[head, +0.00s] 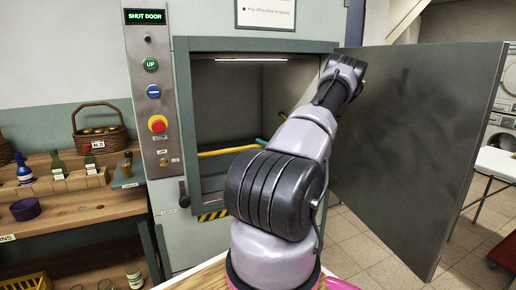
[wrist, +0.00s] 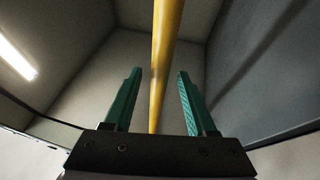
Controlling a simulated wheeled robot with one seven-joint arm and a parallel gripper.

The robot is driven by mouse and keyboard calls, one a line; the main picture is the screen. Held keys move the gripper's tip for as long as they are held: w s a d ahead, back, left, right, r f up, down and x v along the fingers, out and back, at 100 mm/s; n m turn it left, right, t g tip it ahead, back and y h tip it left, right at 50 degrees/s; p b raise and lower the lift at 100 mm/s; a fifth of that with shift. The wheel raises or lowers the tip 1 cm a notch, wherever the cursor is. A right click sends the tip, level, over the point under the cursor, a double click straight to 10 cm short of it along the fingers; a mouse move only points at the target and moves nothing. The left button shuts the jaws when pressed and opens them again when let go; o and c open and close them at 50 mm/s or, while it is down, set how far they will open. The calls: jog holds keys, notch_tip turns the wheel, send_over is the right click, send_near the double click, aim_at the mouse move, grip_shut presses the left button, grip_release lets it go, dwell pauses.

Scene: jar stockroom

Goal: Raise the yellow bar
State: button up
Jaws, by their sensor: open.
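The yellow bar (head: 225,151) runs across the lower part of the lift opening in the head view, its right part hidden behind my arm. In the wrist view the yellow bar (wrist: 167,38) runs lengthwise between the two teal fingers of my gripper (wrist: 158,72), with a gap visible on each side. The fingers are open. Whether the bar lies fully at fingertip depth is hard to tell. In the head view my gripper is mostly hidden behind my arm; a bit of teal shows beside the bar.
The lift's grey door (head: 420,140) stands wide open on the right. A control panel (head: 150,100) on the left has a display reading "SHUT DOOR", a green UP button, a blue button and a red stop. A wooden shelf (head: 75,222) with bottles and baskets stands at far left.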

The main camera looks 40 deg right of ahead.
jog(key=shift+x, duration=0.85)
grip_shut()
jog(key=shift+s, duration=0.1)
dwell(0.7)
